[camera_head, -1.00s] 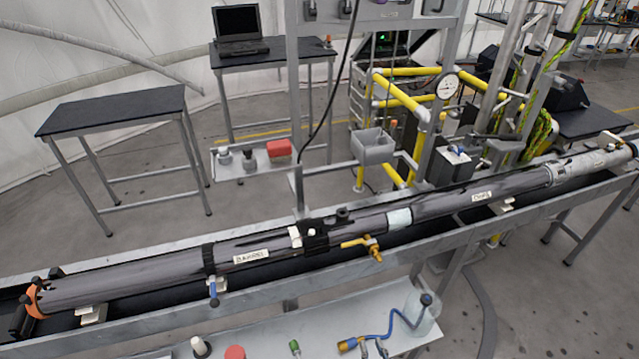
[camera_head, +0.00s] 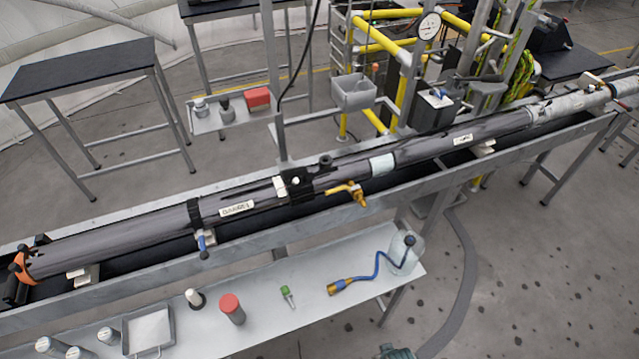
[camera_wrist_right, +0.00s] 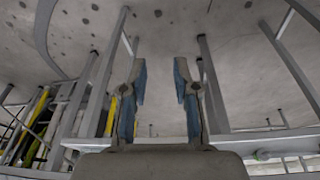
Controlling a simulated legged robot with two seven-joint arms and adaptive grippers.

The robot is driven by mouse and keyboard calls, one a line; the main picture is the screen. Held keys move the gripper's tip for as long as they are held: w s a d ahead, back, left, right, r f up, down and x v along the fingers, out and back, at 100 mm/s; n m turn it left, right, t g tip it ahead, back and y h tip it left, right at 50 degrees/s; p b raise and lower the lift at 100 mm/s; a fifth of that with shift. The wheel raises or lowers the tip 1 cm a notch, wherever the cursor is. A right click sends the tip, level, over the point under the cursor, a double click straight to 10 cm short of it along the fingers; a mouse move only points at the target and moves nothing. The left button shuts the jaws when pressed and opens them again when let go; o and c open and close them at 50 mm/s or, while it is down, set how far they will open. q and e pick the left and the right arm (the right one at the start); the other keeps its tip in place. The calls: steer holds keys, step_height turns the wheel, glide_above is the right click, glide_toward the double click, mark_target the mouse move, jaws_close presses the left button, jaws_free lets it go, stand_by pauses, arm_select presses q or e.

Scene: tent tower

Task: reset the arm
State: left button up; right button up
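My right gripper (camera_wrist_right: 160,95) shows in the right wrist view with its two blue-padded fingers apart and nothing between them. That view looks toward the grey floor, with metal legs and frames on both sides. Neither gripper nor arm shows in the head view. A teal-grey rounded part at the bottom edge of the head view is only partly visible, and I cannot tell what it is.
A long dark tube (camera_head: 120,233) lies in a metal trough (camera_head: 320,222) across the head view. A white lower bench (camera_head: 300,305) holds a red-topped cylinder (camera_head: 231,308), a small tray (camera_head: 148,330) and a blue hose (camera_head: 376,268). A black-topped table (camera_head: 80,68) stands at upper left.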

steer(key=s+f+g, duration=0.1)
steer(key=s+f, duration=0.2)
steer(key=f, duration=0.6)
steer(key=s+f, duration=0.3)
steer(key=f, duration=0.7)
steer(key=s+d+f, duration=0.2)
steer(key=s+f, duration=0.7)
steer(key=s, duration=0.1)
steer(key=shift+d+g, duration=0.15)
steer(key=shift+g, duration=0.15)
steer(key=shift+s, duration=0.1)
